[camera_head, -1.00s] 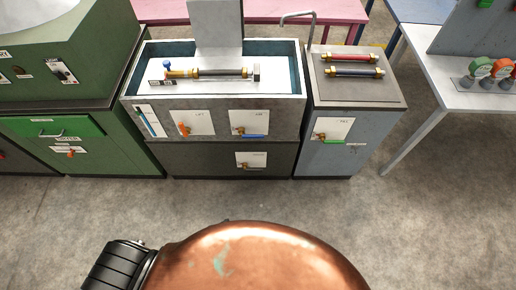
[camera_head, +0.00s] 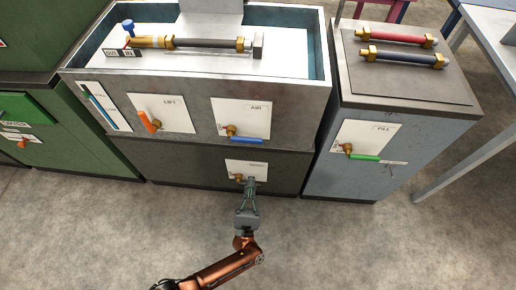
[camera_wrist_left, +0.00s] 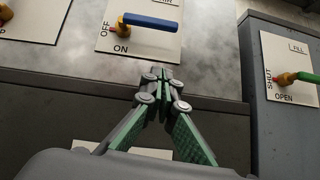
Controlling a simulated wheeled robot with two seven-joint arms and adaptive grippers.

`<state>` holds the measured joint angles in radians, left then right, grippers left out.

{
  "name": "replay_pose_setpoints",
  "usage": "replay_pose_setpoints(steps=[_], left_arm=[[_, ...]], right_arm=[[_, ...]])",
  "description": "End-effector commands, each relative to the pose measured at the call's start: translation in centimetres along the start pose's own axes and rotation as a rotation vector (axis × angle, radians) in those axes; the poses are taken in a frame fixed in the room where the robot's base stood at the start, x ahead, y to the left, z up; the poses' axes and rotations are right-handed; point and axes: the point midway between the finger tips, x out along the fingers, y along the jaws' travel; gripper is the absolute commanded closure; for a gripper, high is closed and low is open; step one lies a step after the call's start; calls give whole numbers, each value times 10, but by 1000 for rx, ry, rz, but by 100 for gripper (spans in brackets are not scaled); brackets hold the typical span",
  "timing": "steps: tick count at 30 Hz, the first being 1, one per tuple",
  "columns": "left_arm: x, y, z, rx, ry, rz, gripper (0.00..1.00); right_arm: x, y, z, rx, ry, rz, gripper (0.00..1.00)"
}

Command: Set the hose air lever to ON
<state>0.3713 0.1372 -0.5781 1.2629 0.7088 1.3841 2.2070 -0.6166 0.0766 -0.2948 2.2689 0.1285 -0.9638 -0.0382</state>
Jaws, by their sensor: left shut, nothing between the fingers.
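The air lever (camera_head: 247,140) is a blue handle on a brass valve, on a white plate marked AIR on the tank's front. It lies roughly level, pointing right, and also shows in the left wrist view (camera_wrist_left: 150,22), where OFF is printed beside the valve and ON below it. My left gripper (camera_head: 249,182) is shut and empty, below the AIR plate, in front of the lower plate. In the left wrist view its fingertips (camera_wrist_left: 160,74) meet below and slightly right of the blue handle, apart from it. My right gripper is not in view.
An orange LIFT lever (camera_head: 150,122) is left of the AIR plate. A lower white plate (camera_head: 247,170) with a brass valve is partly hidden by my gripper. A green FILL lever (camera_head: 362,156) is on the right cabinet. A hose (camera_head: 205,43) lies across the tank top.

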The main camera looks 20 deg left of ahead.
Motion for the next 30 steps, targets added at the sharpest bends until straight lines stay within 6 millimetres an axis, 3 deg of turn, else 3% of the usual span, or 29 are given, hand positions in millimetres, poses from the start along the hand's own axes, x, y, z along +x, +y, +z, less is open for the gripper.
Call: replay_pose_setpoints(steps=[5, 17, 23, 30], left_arm=[[-1, 2, 0, -82, -24, 42, 100], [5, 3, 1, -82, -25, 42, 100], [33, 5, 2, -81, -27, 44, 100], [82, 6, 3, -82, -27, 43, 100]], right_arm=[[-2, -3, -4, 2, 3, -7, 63], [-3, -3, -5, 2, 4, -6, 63], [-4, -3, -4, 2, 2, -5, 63], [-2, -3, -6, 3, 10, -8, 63]])
